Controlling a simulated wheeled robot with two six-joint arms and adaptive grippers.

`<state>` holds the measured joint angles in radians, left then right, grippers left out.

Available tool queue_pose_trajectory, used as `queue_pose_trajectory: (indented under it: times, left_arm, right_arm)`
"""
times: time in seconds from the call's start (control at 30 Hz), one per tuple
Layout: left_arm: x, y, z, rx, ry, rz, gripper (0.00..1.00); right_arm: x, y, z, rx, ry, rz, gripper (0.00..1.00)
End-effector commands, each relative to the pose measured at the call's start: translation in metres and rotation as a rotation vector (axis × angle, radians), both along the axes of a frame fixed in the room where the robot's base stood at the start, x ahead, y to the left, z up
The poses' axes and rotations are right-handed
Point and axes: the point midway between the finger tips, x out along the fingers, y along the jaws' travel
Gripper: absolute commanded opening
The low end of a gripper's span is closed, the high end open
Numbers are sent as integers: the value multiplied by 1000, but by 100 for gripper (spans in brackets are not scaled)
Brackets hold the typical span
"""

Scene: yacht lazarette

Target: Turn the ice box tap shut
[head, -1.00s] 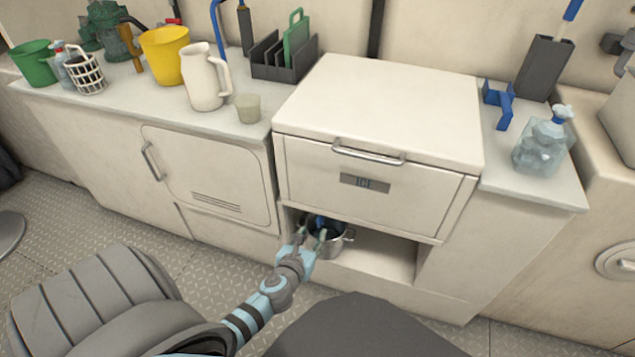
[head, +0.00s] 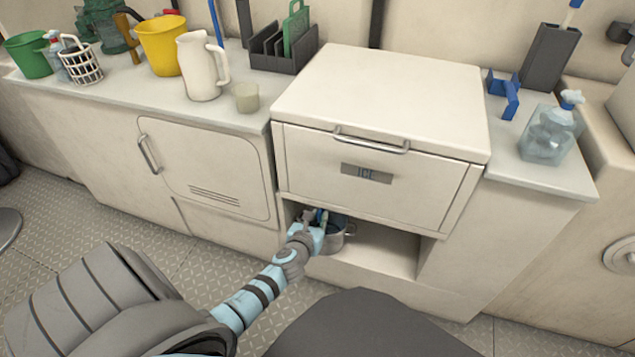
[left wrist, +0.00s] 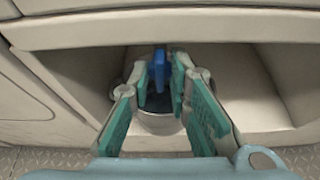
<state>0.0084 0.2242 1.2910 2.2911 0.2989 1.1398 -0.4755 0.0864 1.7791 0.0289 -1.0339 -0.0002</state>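The white ice box (head: 380,95) has a front panel marked ICE and an open recess below it. In the left wrist view, the blue tap handle (left wrist: 159,70) hangs upright under the recess's top edge. My left gripper (head: 316,218) reaches into the left part of this recess. In the left wrist view, its two green-padded fingers (left wrist: 160,76) stand apart, one on each side of the handle, with small gaps showing. A metal pot (left wrist: 160,122) stands below the tap; its right side shows in the head view (head: 337,240). My right gripper is not in view.
The recess shelf (head: 382,255) is clear to the right of the pot. The counter on the left holds a white jug (head: 202,68), a cup (head: 246,97) and a yellow bucket (head: 163,45). A clear bottle (head: 548,135) stands on the right counter.

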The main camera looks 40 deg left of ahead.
Motion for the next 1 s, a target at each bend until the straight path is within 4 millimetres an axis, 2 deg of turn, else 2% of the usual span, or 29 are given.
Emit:
queue_pose_trajectory:
  times: [0.47,1.0]
  left_arm:
    - [0,-1,0,81,29,0,0]
    - [1,-3,-2,508,178,1,0]
  right_arm:
    - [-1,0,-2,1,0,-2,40]
    - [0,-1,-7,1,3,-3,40]
